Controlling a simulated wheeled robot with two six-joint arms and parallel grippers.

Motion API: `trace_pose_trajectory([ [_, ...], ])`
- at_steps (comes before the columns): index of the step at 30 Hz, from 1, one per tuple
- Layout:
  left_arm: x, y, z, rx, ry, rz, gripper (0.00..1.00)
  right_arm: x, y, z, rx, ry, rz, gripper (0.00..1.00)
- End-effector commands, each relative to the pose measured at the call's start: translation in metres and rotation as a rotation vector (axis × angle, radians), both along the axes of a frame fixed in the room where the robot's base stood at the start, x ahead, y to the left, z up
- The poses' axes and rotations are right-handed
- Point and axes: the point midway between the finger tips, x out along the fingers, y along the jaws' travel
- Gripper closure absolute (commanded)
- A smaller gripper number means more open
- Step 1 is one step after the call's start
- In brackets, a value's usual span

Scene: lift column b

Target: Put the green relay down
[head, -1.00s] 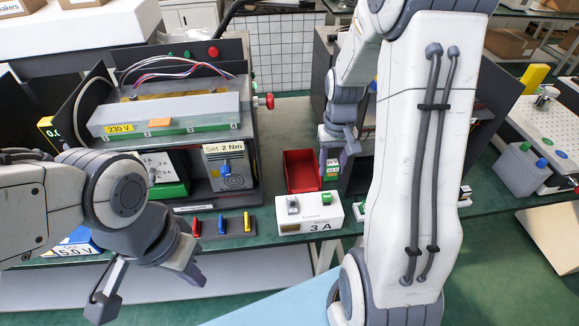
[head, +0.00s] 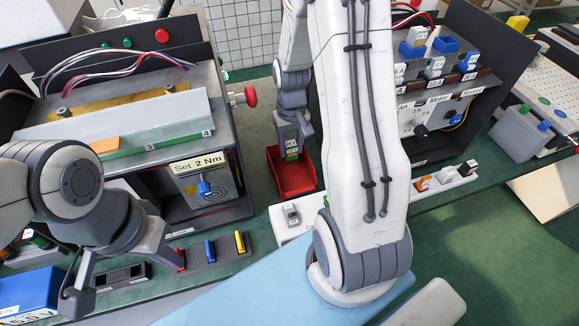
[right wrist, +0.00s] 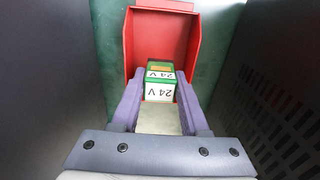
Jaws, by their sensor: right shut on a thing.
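The green relay (head: 292,152), with white "24 V" labels, is between the fingers of my right gripper (head: 291,141). In the right wrist view the relay (right wrist: 160,85) sits between both purple-grey fingers (right wrist: 158,98). The red bin (head: 296,190) stands on the bench below it. In the right wrist view the relay overlaps the near part of the bin (right wrist: 162,36); its height above the bin floor is hard to tell. My left gripper (head: 120,278) is empty, fingers spread, over the bench's front left.
Dark equipment housings (head: 460,75) flank the bin on the right and the left (head: 190,165). A white block with a grey relay (head: 291,212) is just in front of the bin, partly behind my right arm. A holder with coloured pieces (head: 215,250) stands front left.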

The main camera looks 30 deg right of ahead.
Motion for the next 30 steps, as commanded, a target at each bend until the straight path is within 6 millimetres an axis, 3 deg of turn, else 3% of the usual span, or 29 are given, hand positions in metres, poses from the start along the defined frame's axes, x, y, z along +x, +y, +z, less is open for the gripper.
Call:
trace_pose_trajectory([
  [3,0.000,0.000,0.001,0.000,0.000,0.000,1.00,-0.001,0.001,-0.020,0.001,0.004,0.001,1.00],
  [15,0.000,0.000,0.001,0.000,0.000,0.000,1.00,-0.001,-0.002,-0.067,0.000,0.001,-0.003,1.00],
  [28,0.000,0.000,-0.002,0.000,0.000,0.000,1.00,-0.001,-0.002,-0.075,0.000,-0.001,-0.004,1.00],
  [29,0.000,0.000,-0.002,0.000,0.000,0.000,1.00,-0.001,-0.003,-0.074,0.000,-0.001,-0.004,0.48],
  [30,0.000,0.000,-0.001,0.000,0.000,0.000,1.00,-0.001,-0.003,-0.073,0.000,-0.002,-0.004,0.33],
])
